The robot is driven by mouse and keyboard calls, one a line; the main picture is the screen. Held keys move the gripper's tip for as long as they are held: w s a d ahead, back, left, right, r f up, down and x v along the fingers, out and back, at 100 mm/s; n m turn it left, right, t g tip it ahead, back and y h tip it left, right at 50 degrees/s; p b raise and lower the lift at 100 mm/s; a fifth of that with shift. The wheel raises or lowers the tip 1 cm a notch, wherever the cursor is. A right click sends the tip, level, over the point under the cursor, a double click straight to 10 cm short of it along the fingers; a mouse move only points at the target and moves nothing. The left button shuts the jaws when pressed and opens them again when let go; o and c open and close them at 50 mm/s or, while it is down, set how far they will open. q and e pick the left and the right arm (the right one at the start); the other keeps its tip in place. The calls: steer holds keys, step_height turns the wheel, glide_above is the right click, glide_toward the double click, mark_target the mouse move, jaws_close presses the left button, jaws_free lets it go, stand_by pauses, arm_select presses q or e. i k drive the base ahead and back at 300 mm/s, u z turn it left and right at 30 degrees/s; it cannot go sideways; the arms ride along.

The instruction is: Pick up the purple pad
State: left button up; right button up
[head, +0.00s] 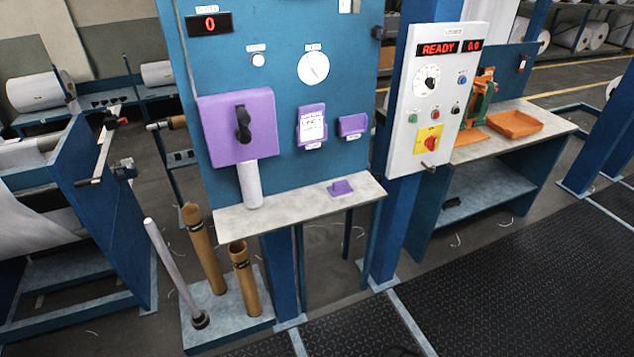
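A small purple pad (341,187) with a raised part lies on the pale shelf (290,211) below the blue panel, right of the shelf's middle. Nothing touches it from above. Other purple things are on the panel: a large square plate (222,147) with a black handle, a holder (311,140) with a white card, and a small box (353,125). Neither of my grippers shows in the head view, so their state is hidden.
A white cylinder (249,185) stands at the shelf's left end. Brown tubes (203,250) and a grey rod (172,270) stand on a low base. A white control box (435,95) is right of the panel; an orange tray (515,124) sits on the right bench. Dark floor mat is clear.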

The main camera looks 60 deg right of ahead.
mark_target(341, 189)
steer(key=z, duration=0.35)
steer(key=i, duration=0.85)
steer(key=z, duration=0.6)
